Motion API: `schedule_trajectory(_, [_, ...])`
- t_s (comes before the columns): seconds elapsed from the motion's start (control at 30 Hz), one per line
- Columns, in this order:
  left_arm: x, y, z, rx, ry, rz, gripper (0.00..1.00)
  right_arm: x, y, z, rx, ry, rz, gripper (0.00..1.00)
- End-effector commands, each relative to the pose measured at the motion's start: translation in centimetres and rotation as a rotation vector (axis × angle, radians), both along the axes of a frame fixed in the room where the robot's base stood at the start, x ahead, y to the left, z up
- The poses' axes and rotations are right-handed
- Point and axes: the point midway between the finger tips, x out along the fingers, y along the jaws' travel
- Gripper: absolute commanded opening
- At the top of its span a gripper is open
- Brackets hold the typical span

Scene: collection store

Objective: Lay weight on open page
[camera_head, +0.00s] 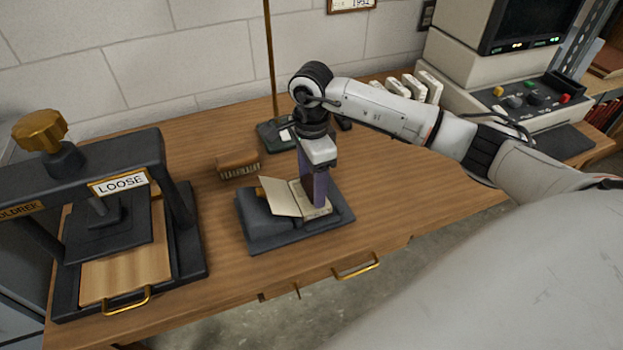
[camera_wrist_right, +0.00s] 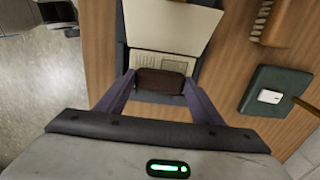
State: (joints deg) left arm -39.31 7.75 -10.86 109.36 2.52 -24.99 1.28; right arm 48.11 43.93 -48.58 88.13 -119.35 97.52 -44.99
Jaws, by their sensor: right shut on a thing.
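An open book (camera_head: 283,197) lies on a dark grey cradle (camera_head: 262,237) on the wooden desk, one pale page raised at a slant. The book also shows in the right wrist view (camera_wrist_right: 170,25). My right gripper (camera_head: 314,200) points down over the right-hand page. In the right wrist view its two purple fingers (camera_wrist_right: 160,85) are shut on a dark brown weight (camera_wrist_right: 160,82), which is over the printed page. I cannot tell whether the weight touches the page. The fingers mostly hide the weight in the head view. My left gripper is not in view.
A press (camera_head: 120,215) labelled "LOOSE" stands at the left. A brown brush (camera_head: 238,166) lies behind the cradle. A green lamp base (camera_head: 275,135) with a thin pole stands further back. A console (camera_head: 530,105) fills the back right. The desk right of the cradle is clear.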

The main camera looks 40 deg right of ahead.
Motion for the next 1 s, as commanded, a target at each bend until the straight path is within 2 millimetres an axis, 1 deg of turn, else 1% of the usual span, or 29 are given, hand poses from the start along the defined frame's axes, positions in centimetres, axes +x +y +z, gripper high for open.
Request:
schedule_trajectory(0.17, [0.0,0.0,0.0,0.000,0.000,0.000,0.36,0.1,0.0,0.1,0.001,-0.004,0.001,0.29])
schedule_trajectory(0.3, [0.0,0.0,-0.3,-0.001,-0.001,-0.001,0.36,0.1,0.0,-0.3,0.000,-0.004,0.001,0.29])
schedule_trajectory(0.33, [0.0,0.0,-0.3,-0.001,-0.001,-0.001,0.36,0.1,0.0,-0.3,0.000,-0.003,0.001,0.62])
schedule_trajectory(0.43, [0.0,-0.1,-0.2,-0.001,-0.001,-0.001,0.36,0.1,0.0,-0.2,0.001,-0.002,0.001,0.79])
schedule_trajectory(0.7, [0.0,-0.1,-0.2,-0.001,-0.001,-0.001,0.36,0.1,0.0,-0.2,0.001,-0.002,0.001,0.79])
schedule_trajectory(0.8, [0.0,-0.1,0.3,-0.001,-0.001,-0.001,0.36,0.1,0.0,0.3,0.001,-0.002,0.001,0.79])
schedule_trajectory(0.83, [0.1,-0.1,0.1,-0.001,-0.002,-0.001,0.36,0.1,0.0,0.4,0.000,-0.003,0.001,0.79])
schedule_trajectory(0.93, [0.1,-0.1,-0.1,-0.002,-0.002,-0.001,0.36,0.2,0.0,1.8,0.001,-0.006,0.001,0.79])
schedule_trajectory(1.0, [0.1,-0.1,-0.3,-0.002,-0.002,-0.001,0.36,0.2,-0.1,3.2,-0.001,-0.009,0.001,0.79])
